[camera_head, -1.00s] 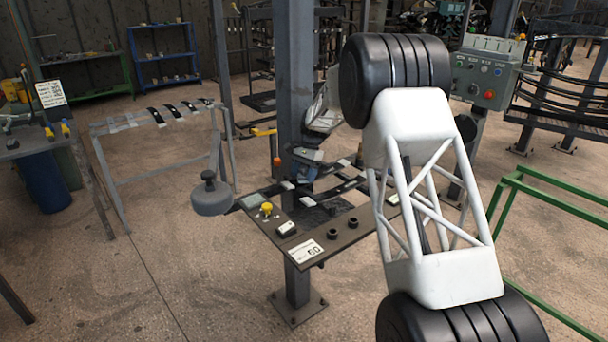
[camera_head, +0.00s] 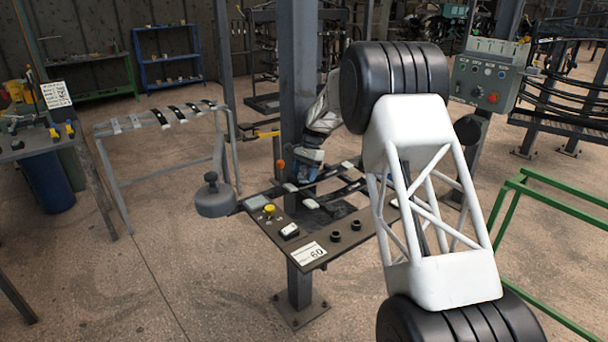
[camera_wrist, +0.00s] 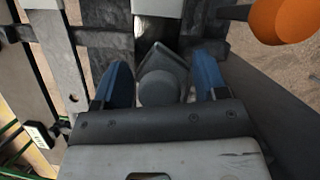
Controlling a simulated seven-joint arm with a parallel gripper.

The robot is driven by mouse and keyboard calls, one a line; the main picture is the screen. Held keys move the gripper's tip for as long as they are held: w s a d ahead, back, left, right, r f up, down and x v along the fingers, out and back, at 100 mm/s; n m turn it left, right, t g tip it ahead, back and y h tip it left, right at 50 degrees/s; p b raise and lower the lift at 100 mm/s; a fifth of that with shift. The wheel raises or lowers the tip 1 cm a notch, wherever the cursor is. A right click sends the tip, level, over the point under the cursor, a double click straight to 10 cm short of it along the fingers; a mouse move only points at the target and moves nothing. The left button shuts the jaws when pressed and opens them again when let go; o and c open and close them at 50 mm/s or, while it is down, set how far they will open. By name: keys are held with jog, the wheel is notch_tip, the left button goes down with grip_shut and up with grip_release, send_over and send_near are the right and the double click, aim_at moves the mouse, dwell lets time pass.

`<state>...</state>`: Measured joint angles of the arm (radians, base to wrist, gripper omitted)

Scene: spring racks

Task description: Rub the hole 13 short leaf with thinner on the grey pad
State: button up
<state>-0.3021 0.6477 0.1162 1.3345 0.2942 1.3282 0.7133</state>
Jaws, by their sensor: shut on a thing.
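Dark leaf strips with white tags lie across the rack (camera_head: 347,186). The wrist view shows dark strips and white tags (camera_wrist: 158,7) just past the pad. I cannot read any hole number, so I cannot tell which leaf is hole 13. Whether the pad touches a leaf is unclear.
An orange knob (camera_head: 281,163) stands close beside my gripper and shows at the wrist view's top right (camera_wrist: 285,16). The bench front carries a yellow button (camera_head: 269,210) and a "60" card (camera_head: 308,254). A grey lidded pot (camera_head: 214,198) is at its left.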

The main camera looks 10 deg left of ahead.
jog(key=shift+r, duration=3.35)
jog(key=shift+d, duration=0.1)
jog(key=s+d+r+n, duration=0.1)
jog(key=s+d+n, duration=0.1)
jog(key=d, duration=0.9)
jog(key=s+d+r+n+h, duration=0.1)
jog(key=s+d+r+n, duration=0.1)
jog(key=d, duration=0.9)
jog(key=s+d+r+n+h, duration=0.1)
jog(key=s+d+r+n, duration=0.1)
jog(key=d, duration=1)
jog(key=shift+s+g, duration=0.3)
jog(key=shift+s, duration=0.6)
